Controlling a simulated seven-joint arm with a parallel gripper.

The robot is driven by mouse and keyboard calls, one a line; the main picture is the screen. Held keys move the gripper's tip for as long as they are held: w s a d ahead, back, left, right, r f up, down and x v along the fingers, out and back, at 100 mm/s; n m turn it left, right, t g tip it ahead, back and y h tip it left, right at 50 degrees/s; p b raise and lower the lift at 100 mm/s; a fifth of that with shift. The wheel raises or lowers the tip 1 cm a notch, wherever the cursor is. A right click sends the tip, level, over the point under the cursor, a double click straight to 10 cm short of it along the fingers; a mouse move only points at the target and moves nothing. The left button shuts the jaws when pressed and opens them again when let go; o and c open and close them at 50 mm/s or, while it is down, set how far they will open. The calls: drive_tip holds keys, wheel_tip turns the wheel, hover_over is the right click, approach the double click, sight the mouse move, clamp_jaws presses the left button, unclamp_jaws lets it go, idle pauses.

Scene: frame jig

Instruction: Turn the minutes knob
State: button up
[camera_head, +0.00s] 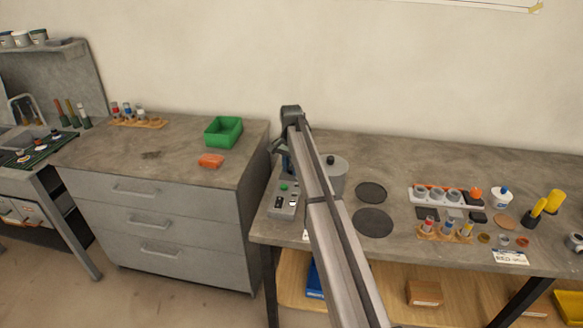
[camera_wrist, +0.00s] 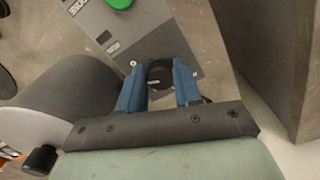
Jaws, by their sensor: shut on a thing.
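A grey control box (camera_head: 281,208) stands at the left end of the right-hand bench, with a green button (camera_head: 284,187) and dark knobs on its face. In the wrist view the box (camera_wrist: 138,38) lies below my gripper, with the green button (camera_wrist: 120,3) at the top edge. My gripper (camera_wrist: 160,78) has its two blue fingers on either side of a round black knob (camera_wrist: 160,73) and is shut on it. The label by this knob is too small to read, so I cannot tell whether it is the minutes knob. In the head view my arm hides part of the box.
A drawer cabinet (camera_head: 165,225) stands to the left. Dark round plates (camera_head: 373,222) lie on the bench to the right.

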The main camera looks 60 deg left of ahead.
sight(291, 168)
drive_tip(key=shift+a+m, duration=0.15)
drive_tip(key=shift+m, duration=2.15)
drive_tip(key=o, duration=1)
drive_tip(key=shift+o, duration=0.2)
wheel_tip(291, 168, up, 14)
drive_tip(key=shift+f, duration=0.1)
